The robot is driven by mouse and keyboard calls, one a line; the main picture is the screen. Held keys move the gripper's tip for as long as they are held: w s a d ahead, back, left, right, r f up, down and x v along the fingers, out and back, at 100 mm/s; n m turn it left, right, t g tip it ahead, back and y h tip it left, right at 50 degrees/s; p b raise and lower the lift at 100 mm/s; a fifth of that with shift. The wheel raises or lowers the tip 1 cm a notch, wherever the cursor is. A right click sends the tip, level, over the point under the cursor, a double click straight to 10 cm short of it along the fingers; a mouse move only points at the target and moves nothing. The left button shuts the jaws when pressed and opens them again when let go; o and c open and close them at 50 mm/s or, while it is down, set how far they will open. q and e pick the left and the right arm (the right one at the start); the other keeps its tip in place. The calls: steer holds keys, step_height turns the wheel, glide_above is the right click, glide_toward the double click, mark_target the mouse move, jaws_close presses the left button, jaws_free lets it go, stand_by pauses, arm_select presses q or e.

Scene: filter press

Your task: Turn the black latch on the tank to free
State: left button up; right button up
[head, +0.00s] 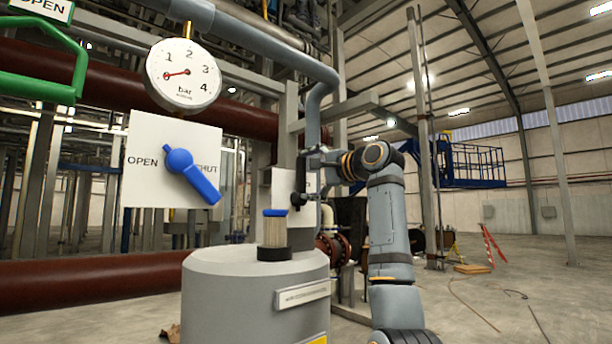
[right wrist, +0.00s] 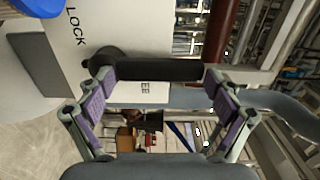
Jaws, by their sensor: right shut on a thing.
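The black latch (head: 299,186) is on a white plate (head: 281,186) behind the grey tank (head: 250,285); its handle stands about upright in the head view. My left gripper is not in view.
A blue-capped filter (head: 275,235) stands on the tank top, close to the latch. A blue OPEN/SHUT lever (head: 192,175), a pressure gauge (head: 184,75) and a green handle (head: 40,75) are at the left. Open floor lies at the right.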

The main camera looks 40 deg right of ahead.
stand_by(0.4)
steer(key=o, duration=1.4)
steer(key=shift+d, duration=0.1)
steer(key=shift+s, duration=0.15)
steer(key=s, duration=0.7)
steer(key=s+d, duration=0.1)
steer(key=s, duration=0.3)
steer(key=shift+s, duration=0.35)
steer(key=shift+f, duration=0.1)
